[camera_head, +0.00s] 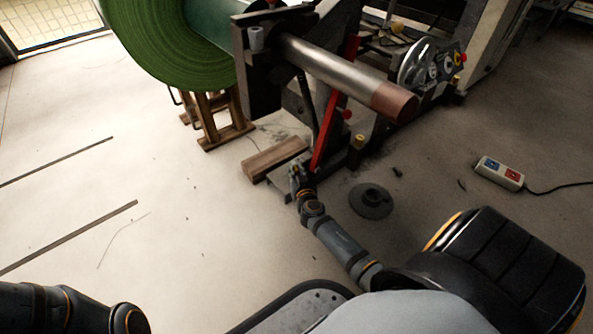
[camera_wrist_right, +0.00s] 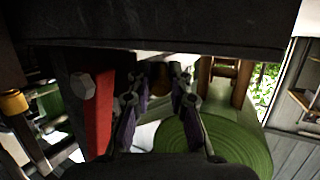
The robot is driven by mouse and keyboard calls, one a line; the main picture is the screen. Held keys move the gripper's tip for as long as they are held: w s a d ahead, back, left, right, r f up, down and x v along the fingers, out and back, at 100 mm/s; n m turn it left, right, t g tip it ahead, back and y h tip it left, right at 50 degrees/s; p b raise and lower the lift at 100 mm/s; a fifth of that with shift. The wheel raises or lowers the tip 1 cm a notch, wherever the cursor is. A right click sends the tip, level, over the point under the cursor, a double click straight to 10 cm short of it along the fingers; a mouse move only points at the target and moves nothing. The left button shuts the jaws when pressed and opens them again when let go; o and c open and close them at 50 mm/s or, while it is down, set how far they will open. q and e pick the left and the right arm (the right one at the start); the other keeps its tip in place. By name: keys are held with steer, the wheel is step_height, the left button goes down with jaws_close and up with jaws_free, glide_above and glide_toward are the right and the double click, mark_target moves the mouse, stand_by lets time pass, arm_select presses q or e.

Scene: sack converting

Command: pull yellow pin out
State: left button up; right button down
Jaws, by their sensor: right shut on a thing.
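My right gripper (camera_head: 296,176) reaches to the foot of the dark machine frame, beside the red lever (camera_head: 331,125).
A green roll (camera_head: 165,50) and a steel shaft (camera_head: 340,72) hang above. Wooden blocks (camera_head: 274,158) lie left of my right gripper. A dark round disc (camera_head: 371,201) and a switch box with cable (camera_head: 499,173) lie on the floor. The floor at left is mostly clear.

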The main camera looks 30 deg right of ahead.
steer(key=shift+f, duration=0.5)
steer(key=c, duration=1.2)
jaws_free()
steer(key=shift+o, duration=0.2)
steer(key=shift+r, duration=0.15)
step_height(320, 180, up, 10)
steer(key=shift+f, duration=0.1)
